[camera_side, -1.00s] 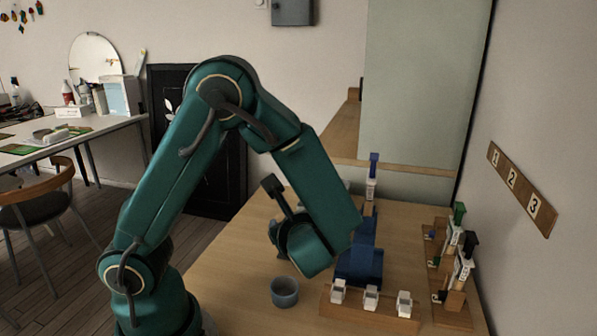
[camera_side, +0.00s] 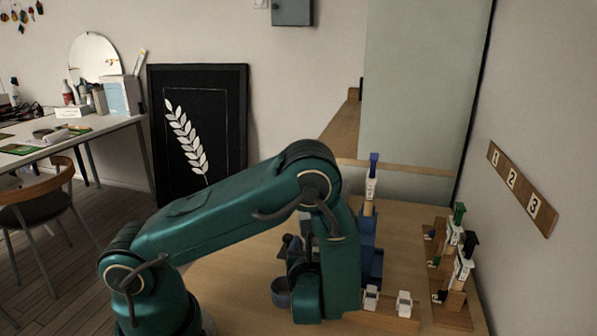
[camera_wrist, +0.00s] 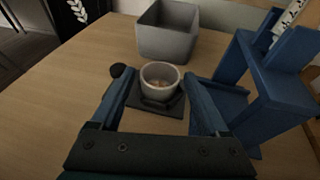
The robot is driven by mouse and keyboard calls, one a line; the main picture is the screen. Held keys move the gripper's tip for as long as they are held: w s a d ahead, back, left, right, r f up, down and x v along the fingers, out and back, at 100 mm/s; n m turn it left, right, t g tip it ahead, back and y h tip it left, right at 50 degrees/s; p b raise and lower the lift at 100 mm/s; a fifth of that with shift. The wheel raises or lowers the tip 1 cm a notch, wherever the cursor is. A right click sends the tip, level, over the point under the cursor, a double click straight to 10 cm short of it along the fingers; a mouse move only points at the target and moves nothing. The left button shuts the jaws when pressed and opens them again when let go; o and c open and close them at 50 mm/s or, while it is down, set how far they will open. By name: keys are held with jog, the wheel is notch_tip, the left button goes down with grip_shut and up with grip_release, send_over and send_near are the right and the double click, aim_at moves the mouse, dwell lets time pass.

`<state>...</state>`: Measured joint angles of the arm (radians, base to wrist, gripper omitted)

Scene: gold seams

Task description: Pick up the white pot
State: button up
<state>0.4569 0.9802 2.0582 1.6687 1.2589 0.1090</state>
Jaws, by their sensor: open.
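A small pale, whitish pot (camera_wrist: 160,72) stands upright on a dark square pad in the wrist view. Something brownish shows inside it. My gripper (camera_wrist: 158,80) is open, its two teal fingers reaching toward the left and right sides of the pot. I cannot tell whether either finger touches it. In the side view my arm's lower end hangs over the table, and its fingers and the pot are hidden behind my arm.
A grey open box (camera_wrist: 168,42) stands behind the pot. A blue stand (camera_wrist: 262,75) is close on the right.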

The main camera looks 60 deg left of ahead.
jog(key=shift+a, duration=0.15)
jog(key=c, duration=1.2)
jog(key=d+r+m+t+h, duration=0.3)
jog(key=d+r+m+h, duration=0.1)
jog(key=r, duration=0.7)
jog(key=s+d+r+m+t+h, duration=0.1)
jog(key=d+r+m+t+h, duration=0.1)
jog(key=r, duration=1)
jog(key=shift+d+r+m+t+h, duration=0.15)
jog(key=shift+d+m+t+h, duration=0.25)
jog(key=shift+d+m+h, duration=0.75)
jog(key=shift+d+n, duration=0.15)
jog(key=shift+n, duration=0.1)
